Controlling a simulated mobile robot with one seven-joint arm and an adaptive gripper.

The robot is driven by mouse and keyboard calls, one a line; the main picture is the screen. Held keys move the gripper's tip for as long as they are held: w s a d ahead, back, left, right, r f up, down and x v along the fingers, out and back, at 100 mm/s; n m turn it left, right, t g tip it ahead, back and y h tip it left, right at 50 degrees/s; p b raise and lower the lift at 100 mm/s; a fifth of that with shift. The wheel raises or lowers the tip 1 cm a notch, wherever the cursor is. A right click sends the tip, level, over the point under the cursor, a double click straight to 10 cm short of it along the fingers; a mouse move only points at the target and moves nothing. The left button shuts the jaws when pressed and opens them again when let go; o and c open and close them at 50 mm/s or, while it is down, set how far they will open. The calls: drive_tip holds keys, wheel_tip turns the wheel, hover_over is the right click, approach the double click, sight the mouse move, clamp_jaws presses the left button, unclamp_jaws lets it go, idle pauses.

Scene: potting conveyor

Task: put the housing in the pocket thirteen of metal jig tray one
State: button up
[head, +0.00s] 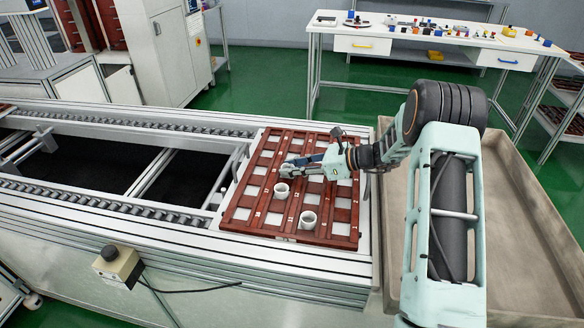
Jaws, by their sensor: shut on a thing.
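The reddish-brown jig tray (246,213), a grid of pale square pockets, lies at the right end of the conveyor. My gripper (287,169) reaches in from the right, low over the tray. Its fingers are shut at the rear side of the middle housing, which looks upright. The finger contact is small and partly hidden. I cannot tell whether this housing touches the tray. The pocket numbers are too small to read.
The roller conveyor (120,125) runs left from the tray. A grey-beige bin (525,235) stands to the right, beneath my arm. A control box with a button (118,265) sits on the front rail. A white workbench (440,40) with small parts stands behind.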

drive_tip(key=o, duration=0.9)
drive_tip(key=shift+f, duration=0.1)
drive_tip(key=shift+o, duration=0.2)
drive_tip(key=shift+r, duration=0.25)
drive_tip(key=p+v, duration=0.1)
drive_tip(key=v, duration=1.1)
drive_tip(key=shift+f, duration=0.1)
